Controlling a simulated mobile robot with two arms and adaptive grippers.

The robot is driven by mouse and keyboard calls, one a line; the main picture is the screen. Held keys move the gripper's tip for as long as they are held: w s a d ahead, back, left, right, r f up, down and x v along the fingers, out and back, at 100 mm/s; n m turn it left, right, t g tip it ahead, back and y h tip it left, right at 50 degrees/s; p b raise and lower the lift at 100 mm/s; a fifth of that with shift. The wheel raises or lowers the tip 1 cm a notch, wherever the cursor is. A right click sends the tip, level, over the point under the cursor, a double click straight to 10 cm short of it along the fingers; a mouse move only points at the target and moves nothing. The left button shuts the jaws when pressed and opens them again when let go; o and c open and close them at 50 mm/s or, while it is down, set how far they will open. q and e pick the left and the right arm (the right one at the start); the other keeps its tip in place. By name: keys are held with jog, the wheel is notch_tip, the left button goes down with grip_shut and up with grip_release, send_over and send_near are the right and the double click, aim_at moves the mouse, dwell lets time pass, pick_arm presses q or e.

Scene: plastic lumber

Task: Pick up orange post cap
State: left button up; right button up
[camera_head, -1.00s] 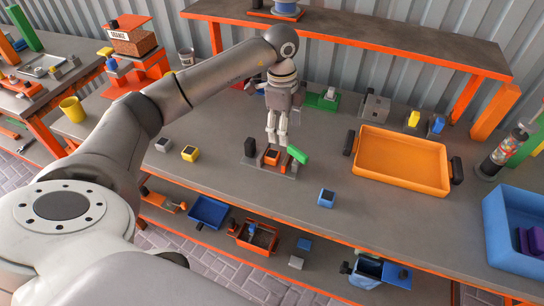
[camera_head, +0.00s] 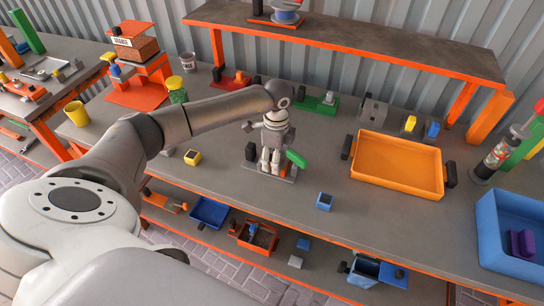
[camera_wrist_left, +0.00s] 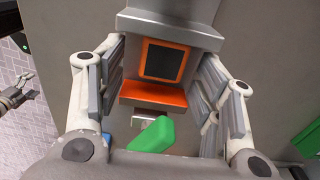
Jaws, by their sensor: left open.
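The orange post cap (camera_wrist_left: 163,62), with a dark square top, sits in a grey clamp fixture (camera_wrist_left: 140,20) with a green handle (camera_wrist_left: 153,135). The handle also shows in the head view (camera_head: 296,159), where my gripper hides the cap. My left gripper (camera_head: 269,170) is down over the fixture, pointing at the bench. In the left wrist view its open fingers (camera_wrist_left: 163,95) stand on either side of the cap, with gaps visible. A dark claw, seemingly my right gripper (camera_wrist_left: 16,94), shows at the left edge of that view, far from the cap.
A yellow cap (camera_head: 192,157) and a blue cap (camera_head: 324,201) stand on the bench. An orange tray (camera_head: 398,164) lies to the right, with a blue bin (camera_head: 500,240) beyond. A black knob (camera_head: 250,151) stands close left of my gripper. A raised shelf (camera_head: 350,40) runs behind.

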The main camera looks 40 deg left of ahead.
pick_arm(q)
jog(key=shift+f, duration=0.1)
jog(key=shift+c, duration=0.4)
jog(key=c, duration=1)
